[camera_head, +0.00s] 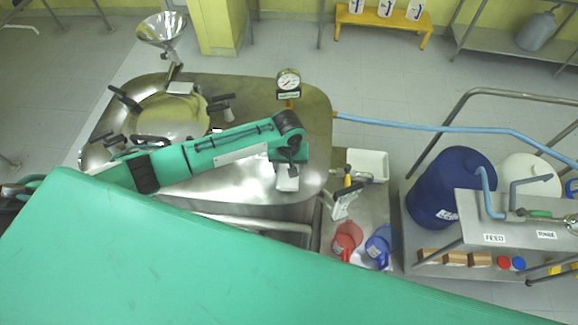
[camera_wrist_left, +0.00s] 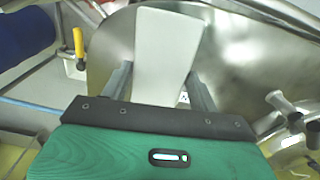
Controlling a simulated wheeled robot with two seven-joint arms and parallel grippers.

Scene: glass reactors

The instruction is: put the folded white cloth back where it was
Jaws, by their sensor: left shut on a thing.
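The folded white cloth (camera_head: 288,180) hangs below my left gripper (camera_head: 288,166), over the right part of the steel reactor top (camera_head: 315,125). In the left wrist view the cloth (camera_wrist_left: 165,50) is a pale flat piece between the two fingers of my left gripper (camera_wrist_left: 165,80), which is shut on it. The reactor's steel surface (camera_wrist_left: 240,60) lies behind it. I cannot tell whether the cloth touches the steel. My right gripper is not in view.
A pressure gauge (camera_head: 288,82) stands on the reactor top behind the gripper. To the right are a white tub (camera_head: 368,165), a red jug (camera_head: 347,238), a blue jug (camera_head: 379,246) and a blue drum (camera_head: 450,185). A round hatch (camera_head: 172,115) with clamps is at left.

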